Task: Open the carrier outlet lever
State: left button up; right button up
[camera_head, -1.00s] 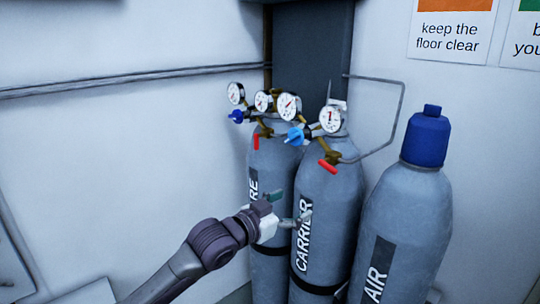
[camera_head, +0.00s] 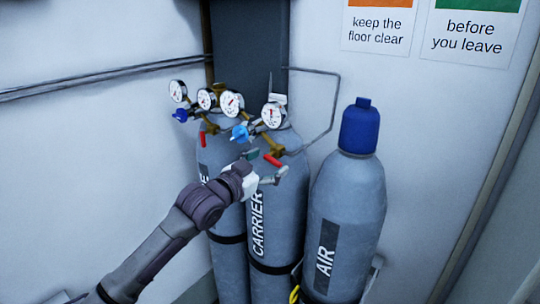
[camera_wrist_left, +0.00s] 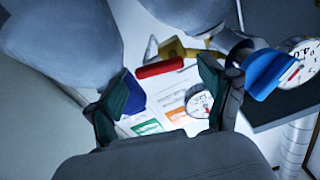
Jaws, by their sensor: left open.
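The carrier cylinder (camera_head: 287,208) stands in the middle of the head view, labelled CARRIER. Its red outlet lever (camera_head: 273,160) sits on a brass valve below the gauges. In the left wrist view the red lever (camera_wrist_left: 160,67) lies just beyond and between the fingertips, slightly tilted, with the brass fitting (camera_wrist_left: 178,48) behind it. My left gripper (camera_head: 266,165) is open, with one finger on each side of the lever's area, just below it. In the left wrist view the gripper (camera_wrist_left: 165,82) shows dark green finger pads and nothing between them. I see no contact.
A blue regulator knob (camera_head: 240,133) and pressure gauge (camera_head: 273,115) are close above the lever. A second red lever (camera_head: 203,138) is on the cylinder to the left. The AIR cylinder (camera_head: 345,215) with a blue cap stands to the right. A bent pipe (camera_head: 337,100) runs along the wall.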

pick_arm(q)
jog(key=shift+w+d, duration=0.4)
jog(key=shift+w, duration=0.1)
jog(key=c, duration=1.2)
jog(key=shift+o, duration=0.2)
jog(key=shift+r+n+p, duration=0.3)
jog(key=shift+n+p, duration=0.5)
jog(key=shift+n, duration=0.7)
jog(key=o, duration=1.2)
jog(key=shift+c, duration=0.2)
